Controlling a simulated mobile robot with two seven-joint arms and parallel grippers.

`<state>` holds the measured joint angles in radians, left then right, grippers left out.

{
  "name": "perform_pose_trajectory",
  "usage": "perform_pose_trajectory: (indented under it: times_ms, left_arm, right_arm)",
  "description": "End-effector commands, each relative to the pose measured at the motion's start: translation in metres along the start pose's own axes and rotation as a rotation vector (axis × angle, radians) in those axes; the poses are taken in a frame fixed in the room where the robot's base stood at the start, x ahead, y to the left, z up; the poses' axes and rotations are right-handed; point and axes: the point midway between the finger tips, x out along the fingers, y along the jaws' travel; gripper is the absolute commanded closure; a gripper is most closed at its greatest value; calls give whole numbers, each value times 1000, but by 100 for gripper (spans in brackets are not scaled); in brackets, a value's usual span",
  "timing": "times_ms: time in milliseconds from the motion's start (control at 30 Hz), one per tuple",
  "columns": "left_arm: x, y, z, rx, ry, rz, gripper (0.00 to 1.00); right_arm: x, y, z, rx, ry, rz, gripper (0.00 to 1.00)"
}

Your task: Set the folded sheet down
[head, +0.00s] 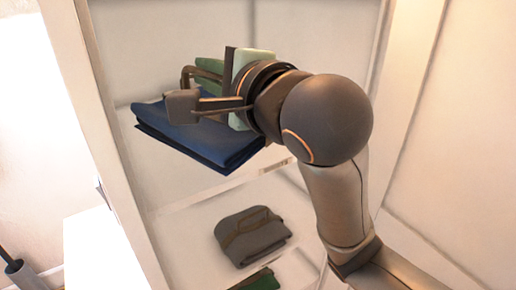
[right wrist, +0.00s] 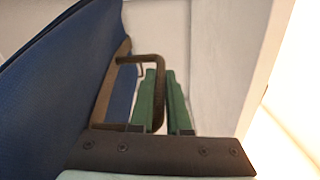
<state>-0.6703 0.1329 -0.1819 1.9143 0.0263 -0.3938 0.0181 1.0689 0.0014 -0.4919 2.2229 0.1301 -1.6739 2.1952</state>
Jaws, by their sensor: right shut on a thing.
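A dark blue folded sheet (head: 205,143) lies flat at the level of the upper shelf board in the head view. My right gripper (head: 184,92) reaches over it from the right and is shut on it near its back edge. The gripper's far parts and the held edge are partly hidden. In the right wrist view the blue sheet (right wrist: 45,85) fills the left side, close against a brown finger. I cannot tell whether the sheet's underside touches the shelf (head: 180,190). My left gripper does not show.
A dark green item (head: 210,66) is behind the gripper. It seems to show in the right wrist view too (right wrist: 146,105). A grey folded cloth (head: 252,238) lies on the lower shelf, with a green one (head: 258,281) nearer. A pale side panel (head: 85,90) bounds the shelves at left.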

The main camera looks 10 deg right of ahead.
Motion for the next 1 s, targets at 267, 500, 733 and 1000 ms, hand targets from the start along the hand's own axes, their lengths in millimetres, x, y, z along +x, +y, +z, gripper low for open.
perform_pose_trajectory:
  times_ms: [267,500,733,1000]
  left_arm:
    - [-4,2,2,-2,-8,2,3]
    - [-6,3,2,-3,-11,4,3]
    - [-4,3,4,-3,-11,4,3]
    - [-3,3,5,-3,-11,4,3]
  right_arm:
    - [2,0,-26,1,26,-3,100]
    - [12,13,-82,0,27,0,100]
    - [20,44,-126,0,22,0,100]
    - [24,60,-146,1,18,-4,100]
